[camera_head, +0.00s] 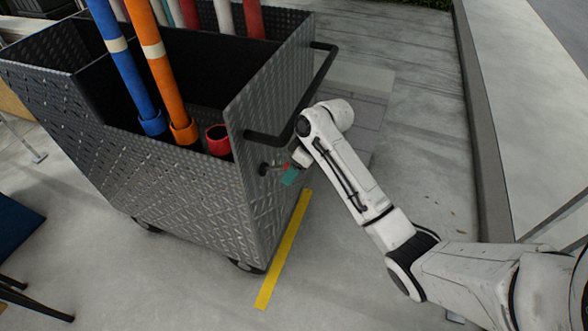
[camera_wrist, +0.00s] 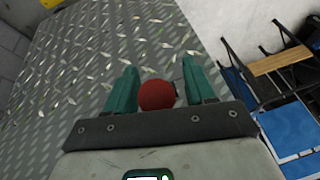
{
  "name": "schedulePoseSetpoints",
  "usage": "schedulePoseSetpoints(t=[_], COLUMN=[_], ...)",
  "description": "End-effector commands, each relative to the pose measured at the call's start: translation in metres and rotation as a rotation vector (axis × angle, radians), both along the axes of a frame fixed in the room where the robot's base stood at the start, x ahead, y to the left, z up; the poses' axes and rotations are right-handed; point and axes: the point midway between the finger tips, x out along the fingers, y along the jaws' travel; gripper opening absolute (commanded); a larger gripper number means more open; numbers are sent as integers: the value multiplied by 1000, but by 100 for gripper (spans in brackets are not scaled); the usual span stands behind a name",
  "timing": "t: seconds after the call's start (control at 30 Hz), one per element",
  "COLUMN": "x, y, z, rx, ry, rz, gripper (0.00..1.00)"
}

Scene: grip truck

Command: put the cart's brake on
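The cart (camera_head: 190,180) is a grey diamond-plate box on wheels, with a black push handle (camera_head: 300,110) on its right end. Below the handle, a short brake lever (camera_head: 266,168) comes out of the end panel and has a red knob (camera_head: 286,167). My gripper (camera_head: 289,175), with teal fingers, is at this knob. In the wrist view, the red ball knob (camera_wrist: 157,95) sits between the two fingers of my gripper (camera_wrist: 158,64). The fingers are apart, with a narrow gap at the knob's right side; contact on the left is unclear. The lever's shaft is mostly hidden there.
Coloured tubes, including a blue one (camera_head: 128,65) and an orange one (camera_head: 160,70), stand in the cart. A yellow floor line (camera_head: 283,250) runs beside its wheels. Blue chairs (camera_wrist: 292,130) stand to one side. A kerb (camera_head: 485,150) lies right of my arm.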

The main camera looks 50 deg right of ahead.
Motion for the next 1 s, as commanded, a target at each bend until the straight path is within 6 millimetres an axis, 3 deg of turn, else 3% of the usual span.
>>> schedulePoseSetpoints(t=[0.07, 0.53, 1.0], x=[0, 0, -1], y=[0, 0, 0], z=[0, 0, -3], rx=[0, 0, 10], ry=[0, 0, -19], rz=[0, 0, -2], gripper=[46, 1, 0])
